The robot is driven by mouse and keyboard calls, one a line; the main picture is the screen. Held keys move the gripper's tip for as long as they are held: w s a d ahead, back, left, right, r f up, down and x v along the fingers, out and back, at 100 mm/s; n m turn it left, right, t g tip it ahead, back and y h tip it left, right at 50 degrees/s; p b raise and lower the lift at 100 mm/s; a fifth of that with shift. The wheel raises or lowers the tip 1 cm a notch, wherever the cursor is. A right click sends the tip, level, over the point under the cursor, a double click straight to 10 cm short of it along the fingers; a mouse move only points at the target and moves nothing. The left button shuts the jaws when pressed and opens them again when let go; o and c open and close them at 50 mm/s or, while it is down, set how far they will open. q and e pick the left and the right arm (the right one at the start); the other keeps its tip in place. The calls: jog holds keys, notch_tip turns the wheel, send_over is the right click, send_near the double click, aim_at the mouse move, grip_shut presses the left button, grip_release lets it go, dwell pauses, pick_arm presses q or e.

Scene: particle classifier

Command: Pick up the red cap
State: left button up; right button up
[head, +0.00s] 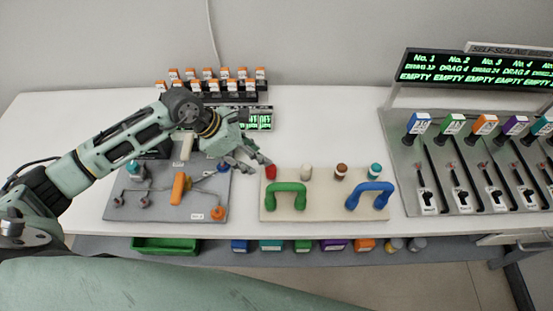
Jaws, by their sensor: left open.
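The red cap (270,172) sits at the back left corner of the cream board (325,213) in the head view. My left gripper (256,166) is open, its fingers just to the left of the red cap and pointing toward it. One fingertip appears very close to the cap; I cannot tell whether it touches. My right gripper is out of view.
White, brown and teal caps (375,170) stand right of the red one. Green (287,190) and blue handles stand on the board's front. A grey board (205,212) with an orange handle lies left. A dispenser rack (470,204) stands right.

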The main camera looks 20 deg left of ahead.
pick_arm(q)
jog(key=d+f+p, duration=0.2)
jog(key=shift+s+d+f, duration=0.15)
jog(key=shift+s+f, duration=0.05)
jog(key=shift+f, duration=0.1)
jog(key=p+x, duration=0.1)
jog(key=x, duration=0.1)
jog(key=shift+w+f, duration=0.2)
jog(key=shift+f, duration=0.15)
jog(key=shift+w+d+f, duration=0.15)
jog(key=shift+d+f, duration=0.05)
jog(key=shift+f, duration=0.25)
jog(key=c, duration=1)
jog(key=shift+o, duration=0.2)
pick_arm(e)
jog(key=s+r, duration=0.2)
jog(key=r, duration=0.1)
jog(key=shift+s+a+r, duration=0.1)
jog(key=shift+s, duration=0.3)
pick_arm(q)
notch_tip(320, 180, up, 9)
jog(key=b, duration=0.2)
jog(key=shift+b, duration=0.4)
jog(key=shift+r, duration=0.55)
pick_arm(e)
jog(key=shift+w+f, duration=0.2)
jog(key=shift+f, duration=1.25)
